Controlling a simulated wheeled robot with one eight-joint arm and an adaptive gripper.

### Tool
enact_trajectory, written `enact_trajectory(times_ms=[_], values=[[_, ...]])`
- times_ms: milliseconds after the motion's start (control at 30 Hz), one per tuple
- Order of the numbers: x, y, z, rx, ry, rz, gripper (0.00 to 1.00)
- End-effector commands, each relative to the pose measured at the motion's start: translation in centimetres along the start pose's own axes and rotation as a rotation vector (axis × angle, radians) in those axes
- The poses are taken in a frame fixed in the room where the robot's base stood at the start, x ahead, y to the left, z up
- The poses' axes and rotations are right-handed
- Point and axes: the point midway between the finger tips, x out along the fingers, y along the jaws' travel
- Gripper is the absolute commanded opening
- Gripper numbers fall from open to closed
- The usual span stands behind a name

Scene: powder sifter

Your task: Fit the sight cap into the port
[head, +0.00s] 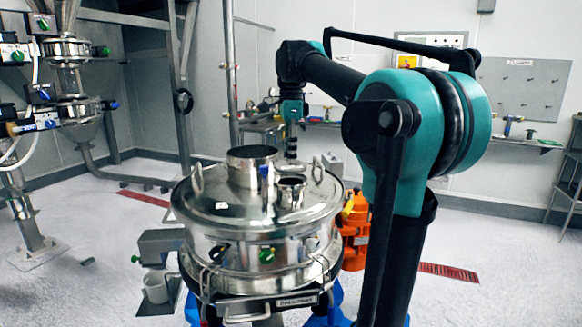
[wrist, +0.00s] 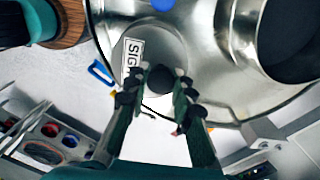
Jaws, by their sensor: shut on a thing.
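My gripper (wrist: 161,82) is shut on a dark round knob (wrist: 160,79), apparently that of the sight cap, in the wrist view. The rest of the cap is hard to separate from the shiny lid (wrist: 205,90) behind it. A white label reading "SIG..." (wrist: 133,60) shows just left of the fingers. In the head view my gripper (head: 291,146) points down above a small open port (head: 291,184) on the steel sifter lid (head: 225,205). The gripper looks apart from this port. I cannot tell whether it is the sight port.
A wider open neck (head: 251,154) stands left of the small port; a large neck also fills the upper right of the wrist view (wrist: 262,35). Loop handles (head: 197,180) rise from the lid. A compartment tray (wrist: 20,160) holds coloured rings at lower left.

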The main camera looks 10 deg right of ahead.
Motion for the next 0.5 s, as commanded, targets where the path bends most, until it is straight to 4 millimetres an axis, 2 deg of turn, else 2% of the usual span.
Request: enact_trajectory(times_ms=[167,333,500], values=[[1.3,0.1,0.0,0.0,0.0,0.0,0.0],[3.6,0.0,0.0,0.0,0.0,0.0,0.0],[3.9,0.0,0.0,0.0,0.0,0.0,0.0]])
